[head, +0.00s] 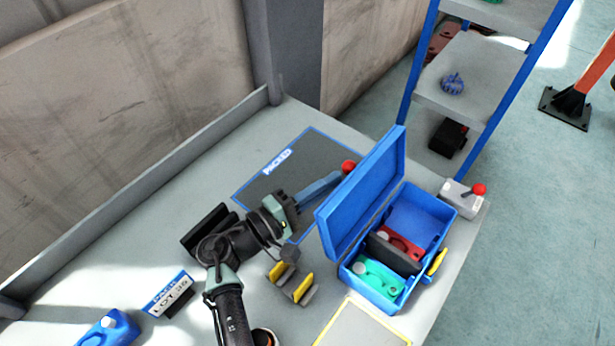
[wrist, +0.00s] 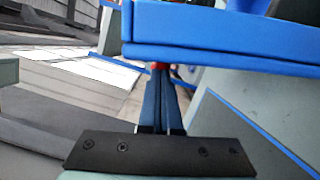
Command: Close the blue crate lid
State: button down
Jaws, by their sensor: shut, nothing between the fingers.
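The blue crate (head: 447,226) stands on the bench with its lid (head: 368,190) open, raised steeply along its left edge. Inside are a red part (head: 405,244) and a green part (head: 378,278), with a dark divider (head: 392,256) between them. My gripper (head: 335,179) is shut and empty, on the outer, left side of the lid. In the wrist view its blue fingers (wrist: 161,98) point forward, with the lid's edge (wrist: 220,50) crossing just above their tips. Whether they touch the lid I cannot tell.
A dark mat marked PACKED (head: 265,182) lies behind my gripper. A yellow-and-grey holder (head: 291,287) stands left of the crate. A grey box with a red knob (head: 463,198) is at right. A LOT sign (head: 168,294) stands front left.

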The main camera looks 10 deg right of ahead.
jog(key=shift+s+d+r, duration=0.15)
jog(key=shift+s+d, duration=0.2)
jog(key=shift+s, duration=0.15)
jog(key=shift+d, duration=0.1)
